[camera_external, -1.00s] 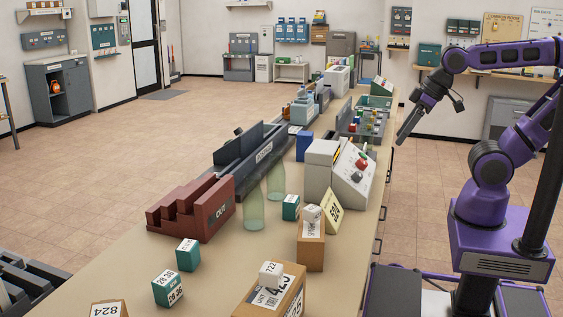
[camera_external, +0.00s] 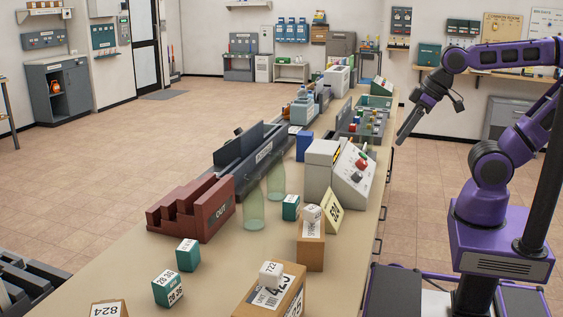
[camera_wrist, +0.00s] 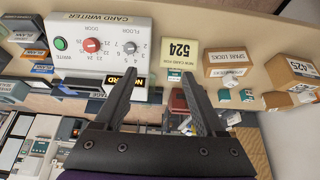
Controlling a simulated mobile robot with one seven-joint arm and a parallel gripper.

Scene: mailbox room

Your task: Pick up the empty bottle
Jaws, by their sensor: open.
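Two translucent pale green bottles stand upright on the counter in the external view: a nearer bottle (camera_external: 254,208) and one just behind it to the right (camera_external: 275,182). Both look see-through, and I cannot tell any contents apart. My gripper (camera_external: 402,138) is raised beyond the counter's right edge, well to the right of the bottles. In the wrist view my gripper (camera_wrist: 152,76) has its two fingers spread with nothing held between them. I cannot make out either bottle in the wrist view.
A dark red stepped "OUT" rack (camera_external: 190,212) stands left of the bottles, with a dark tray behind. A teal box (camera_external: 291,207), a yellow "524" card (camera_external: 332,211) and the card writer (camera_external: 352,178) are to their right. Cartons (camera_external: 311,247) stand in front.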

